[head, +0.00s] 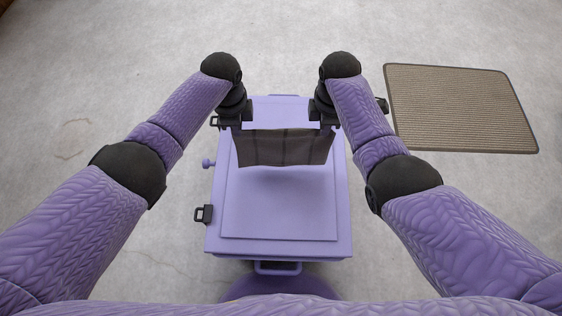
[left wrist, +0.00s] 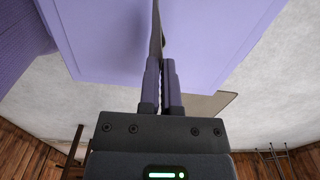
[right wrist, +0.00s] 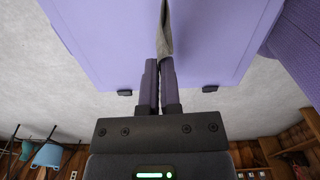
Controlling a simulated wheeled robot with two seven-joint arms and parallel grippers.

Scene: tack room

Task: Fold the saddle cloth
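The saddle cloth (head: 285,148) is a dark brown-grey cloth stretched between my two grippers in the head view, hanging above the purple trunk-like table (head: 280,205). A soft shadow lies on the lid below it. My left gripper (head: 236,124) is shut on the cloth's left upper corner; in the left wrist view the cloth (left wrist: 156,40) shows edge-on at the fingertips (left wrist: 161,62). My right gripper (head: 332,124) is shut on the right upper corner; in the right wrist view the cloth (right wrist: 166,35) rises from between the fingertips (right wrist: 162,62).
The lid's near part is bare. A black latch (head: 203,214) and a purple knob (head: 208,163) stick out on the table's left side, and a handle (head: 278,268) at its near side. A ribbed brown mat (head: 460,105) lies on the concrete floor at right.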

